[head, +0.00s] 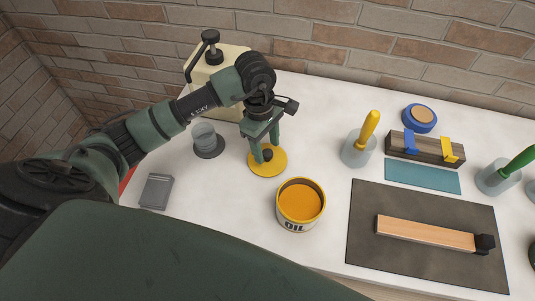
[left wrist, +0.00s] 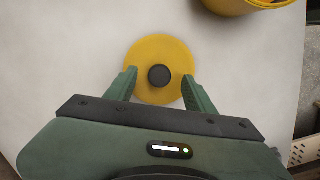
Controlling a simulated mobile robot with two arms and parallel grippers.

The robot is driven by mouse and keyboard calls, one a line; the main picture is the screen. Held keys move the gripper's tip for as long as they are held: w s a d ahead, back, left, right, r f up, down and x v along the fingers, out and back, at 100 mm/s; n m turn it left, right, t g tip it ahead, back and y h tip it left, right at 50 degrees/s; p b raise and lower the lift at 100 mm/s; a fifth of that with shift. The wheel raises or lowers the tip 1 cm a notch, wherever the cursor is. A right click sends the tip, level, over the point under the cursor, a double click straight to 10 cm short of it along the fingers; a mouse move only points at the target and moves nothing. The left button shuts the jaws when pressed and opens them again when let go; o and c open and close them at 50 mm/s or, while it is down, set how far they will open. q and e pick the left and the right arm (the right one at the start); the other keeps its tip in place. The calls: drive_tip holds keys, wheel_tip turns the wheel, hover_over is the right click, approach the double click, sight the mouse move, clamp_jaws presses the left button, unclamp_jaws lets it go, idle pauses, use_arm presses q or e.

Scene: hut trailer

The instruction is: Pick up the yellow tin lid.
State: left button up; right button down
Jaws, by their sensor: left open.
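The yellow tin lid (head: 268,163) is a round yellow disc with a dark knob (left wrist: 159,75) at its centre. It lies flat on the white table in the head view, and it also shows in the left wrist view (left wrist: 160,49). My left gripper (head: 265,148) is open above the lid. In the left wrist view its fingers (left wrist: 159,85) stand on either side of the knob, apart from it. How high the fingertips are above the lid is hard to tell. My right gripper is not in view.
An open oil tin (head: 300,203) stands right of the lid. A grey glass (head: 206,138) on a dark base and a cream canister (head: 222,66) stand near my left arm. A dark mat (head: 415,261) with a wooden-handled tool (head: 425,233) lies at right. A grey box (head: 157,191) lies at left.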

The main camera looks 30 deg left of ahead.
use_arm(q)
drive_tip(key=shift+f, duration=0.65)
clamp_jaws()
drive_tip(key=shift+r, duration=0.15)
